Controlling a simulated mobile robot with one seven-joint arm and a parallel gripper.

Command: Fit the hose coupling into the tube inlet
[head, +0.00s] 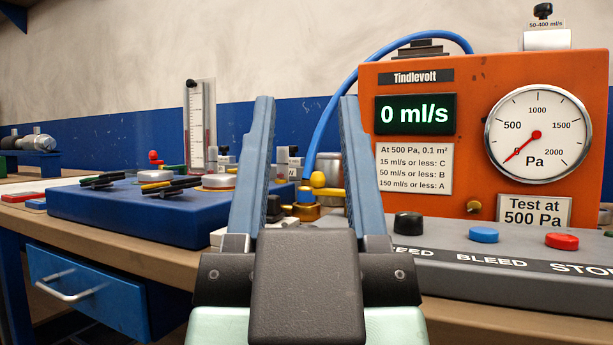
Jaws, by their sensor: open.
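My gripper (306,102) is in the middle of the head view, its two blue-grey fingers upright and spread apart with nothing between the tips. A blue hose (350,82) arches from behind the orange tester down to a brass fitting (304,210) with yellow parts, seen between the fingers and farther back. Whether the hose's lower end is the coupling, or is joined to the brass fitting, I cannot tell. I cannot make out the tube inlet; my fingers and palm hide part of the bench there.
The orange tester (470,90) reads 0 ml/s, its dial (537,133) near zero. In front is a grey button panel (500,262). A flow tube (200,125) and a metal canister (330,172) stand farther back.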

